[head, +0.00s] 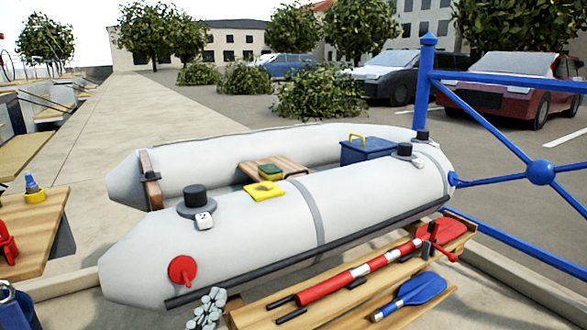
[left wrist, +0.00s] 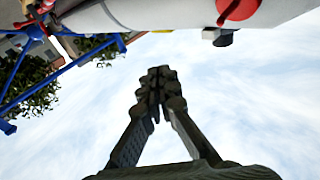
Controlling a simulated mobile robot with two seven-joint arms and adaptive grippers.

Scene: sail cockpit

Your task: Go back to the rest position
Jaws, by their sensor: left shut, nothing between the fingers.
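My left gripper (head: 213,297) shows as a small grey shape at the bottom edge of the head view, in front of the lower left side of the white inflatable boat (head: 345,212). In the left wrist view its fingers (left wrist: 158,78) meet at the tips, shut and empty, against the sky. Part of the boat (left wrist: 130,14) crosses the top of that view, with a red round fitting (left wrist: 237,8). My right gripper is in neither view.
A wooden rack (head: 272,315) beside the gripper carries a red-and-white pole (head: 355,275) and a blue paddle (head: 415,292). A wooden table (head: 45,225) stands left. A blue railing (head: 500,133) is at right. Paved ground (head: 105,120) lies open behind.

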